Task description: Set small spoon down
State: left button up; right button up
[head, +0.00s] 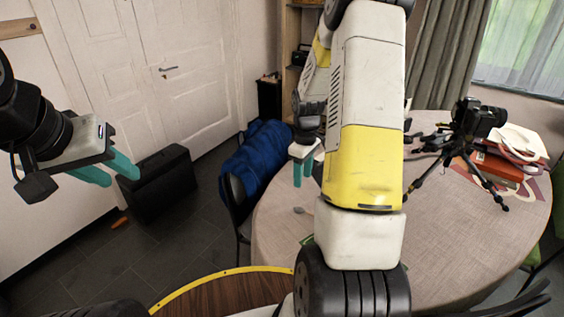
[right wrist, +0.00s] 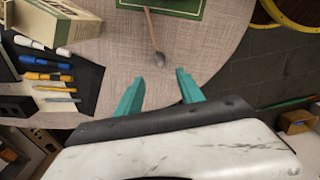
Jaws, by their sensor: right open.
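The small spoon (right wrist: 158,57) lies on the cloth-covered round table (head: 450,240). In the right wrist view its bowl points toward my right gripper (right wrist: 160,84), and its handle runs up to the edge of a green flat thing. My right gripper is open and empty, with its teal fingers apart and the spoon bowl just beyond the fingertips. In the head view the spoon (head: 299,210) is a small shape near the table's left edge, below my right gripper (head: 303,178). My left gripper (head: 122,180) is open and empty, away from the table over the floor.
The green flat thing (right wrist: 190,8) lies by the spoon handle. Several pens or tools lie on a dark mat (right wrist: 90,78). A camera on a small tripod (head: 470,135) and stacked books (head: 500,168) stand at the table's right.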

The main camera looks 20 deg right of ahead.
jog(key=s+a+r+m+t, duration=0.1)
jog(key=s+a+r, duration=0.1)
jog(key=r, duration=0.4)
jog(key=s+a+r+m+t, duration=0.1)
jog(key=a+r, duration=0.2)
jog(key=r, duration=0.3)
jog(key=s+a+r+m+t+y, duration=0.1)
jog(key=s+a+r, duration=0.3)
jog(key=s, duration=0.5)
jog(key=s+a+r+m+t+y, duration=0.1)
jog(key=s+a+r+m+t, duration=0.2)
jog(key=s+r, duration=0.6)
jog(key=shift+a+r+m, duration=0.3)
jog(key=shift+a+m, duration=0.3)
jog(key=shift+a, duration=0.25)
